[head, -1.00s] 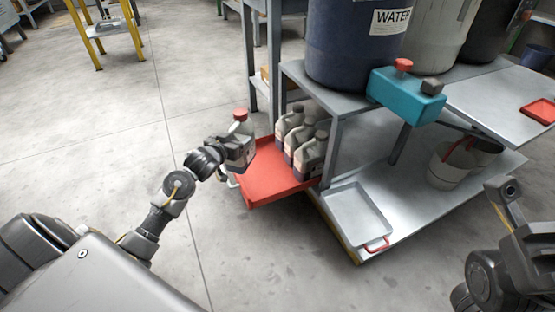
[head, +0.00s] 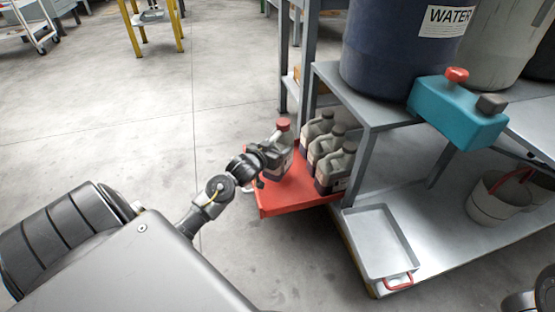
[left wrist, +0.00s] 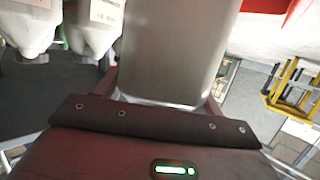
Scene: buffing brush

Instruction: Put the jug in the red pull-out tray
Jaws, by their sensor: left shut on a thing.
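The jug (head: 282,153), grey with a red cap, is held upright by my left gripper (head: 268,160). It is over the left part of the red pull-out tray (head: 290,199); whether its base touches the tray is hard to tell. In the left wrist view the jug's grey body (left wrist: 175,50) fills the middle, between the jaws. The tray sticks out from the lower level of the metal rack. My right gripper is out of view; only a bit of my right arm shows at the bottom right corner.
Several grey-capped jugs (head: 335,165) stand in a row on the tray's right side, close beside the held jug. A rack post (head: 358,170) rises to their right. A grey metal pan (head: 383,243) and a bucket (head: 495,200) sit on the low shelf. The floor left of the tray is clear.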

